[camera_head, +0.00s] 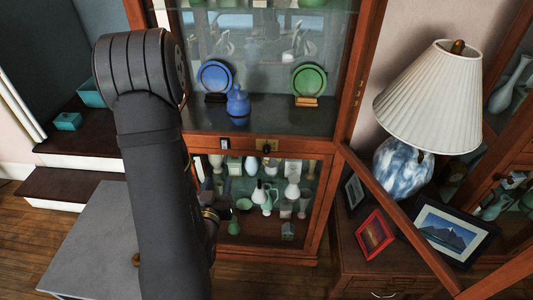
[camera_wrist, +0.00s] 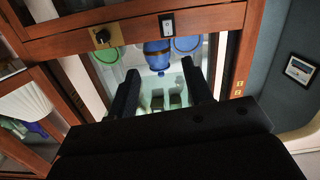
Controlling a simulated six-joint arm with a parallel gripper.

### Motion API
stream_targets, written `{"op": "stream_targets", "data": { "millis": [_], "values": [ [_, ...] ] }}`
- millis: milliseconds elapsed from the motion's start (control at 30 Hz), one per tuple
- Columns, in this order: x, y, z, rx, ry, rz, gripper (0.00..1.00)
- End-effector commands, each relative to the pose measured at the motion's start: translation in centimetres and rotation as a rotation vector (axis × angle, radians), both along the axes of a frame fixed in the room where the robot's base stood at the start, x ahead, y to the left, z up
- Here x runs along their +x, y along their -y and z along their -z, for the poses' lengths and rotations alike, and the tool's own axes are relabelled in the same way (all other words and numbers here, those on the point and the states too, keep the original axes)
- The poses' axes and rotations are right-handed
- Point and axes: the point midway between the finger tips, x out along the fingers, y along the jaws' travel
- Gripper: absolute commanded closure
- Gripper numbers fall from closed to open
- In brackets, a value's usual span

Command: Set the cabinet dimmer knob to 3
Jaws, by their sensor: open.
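The cabinet dimmer knob (camera_head: 267,147) is a small dark knob on a brass plate, set in the wooden rail between the upper and lower cabinet sections. In the wrist view the knob (camera_wrist: 102,38) is at the upper left, outside the fingers. Its setting and any numbers are too small to read. In the head view my arm hides most of the gripper.
A rocker switch (camera_head: 225,144) is on the same rail. Blue and green plates and a blue jar (camera_head: 238,104) stand above; pale vases fill the lower section. A wooden-framed door swings out at right, near a lamp (camera_head: 433,95) and picture frames.

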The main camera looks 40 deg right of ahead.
Motion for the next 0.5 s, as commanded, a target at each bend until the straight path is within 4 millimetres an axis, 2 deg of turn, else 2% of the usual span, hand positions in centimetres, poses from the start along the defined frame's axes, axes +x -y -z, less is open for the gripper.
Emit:
{"op": "stream_targets", "data": {
  "millis": [33,200,500],
  "values": [
    [-0.6,1.0,0.3,-0.032,-0.032,0.001,0.54],
    [-2.3,3.7,1.0,-0.171,-0.154,-0.033,0.54],
    [-6.6,7.4,1.9,-0.412,-0.338,-0.083,0.54]
  ]
}}
